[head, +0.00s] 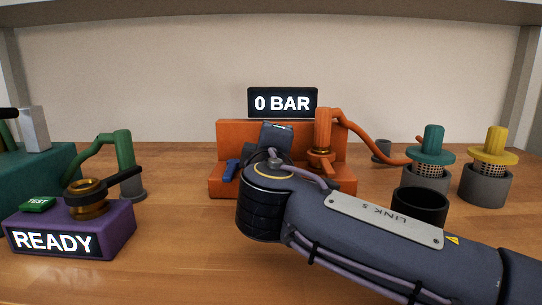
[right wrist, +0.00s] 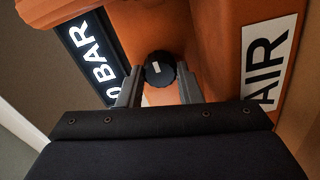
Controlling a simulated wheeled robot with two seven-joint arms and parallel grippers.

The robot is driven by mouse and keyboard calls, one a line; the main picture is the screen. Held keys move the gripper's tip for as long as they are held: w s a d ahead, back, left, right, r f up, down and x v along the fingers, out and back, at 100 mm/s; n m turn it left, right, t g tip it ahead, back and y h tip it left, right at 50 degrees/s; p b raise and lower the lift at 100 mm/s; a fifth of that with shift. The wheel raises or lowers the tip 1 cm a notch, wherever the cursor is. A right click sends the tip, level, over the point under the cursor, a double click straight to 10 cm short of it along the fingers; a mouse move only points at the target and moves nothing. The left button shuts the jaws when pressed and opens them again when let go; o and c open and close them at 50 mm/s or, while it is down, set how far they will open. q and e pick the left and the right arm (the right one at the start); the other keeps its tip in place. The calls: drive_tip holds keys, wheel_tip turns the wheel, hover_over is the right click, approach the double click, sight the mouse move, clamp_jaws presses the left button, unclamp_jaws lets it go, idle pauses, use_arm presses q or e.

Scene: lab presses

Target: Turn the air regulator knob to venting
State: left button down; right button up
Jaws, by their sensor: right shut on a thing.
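The orange air regulator press (head: 335,170) stands at the middle back of the table, with a display (head: 283,103) above it reading "0 BAR". In the right wrist view the regulator knob (right wrist: 159,70) is a round black knob with a white mark, on the orange body near an "AIR" label (right wrist: 268,62). My right gripper (right wrist: 160,84) is shut on the knob, one finger on each side. In the head view my right arm comes in from the right and hides the knob and the fingers. My left gripper is not in view.
A purple box (head: 117,232) reading "READY" stands at the left, with a green "TEST" button and a dark lever. A green machine (head: 30,175) is behind it. Teal (head: 433,152) and yellow (head: 493,152) topped baskets stand in grey cups at the right.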

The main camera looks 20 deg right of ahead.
idle(0.3)
drive_tip(key=o, duration=1)
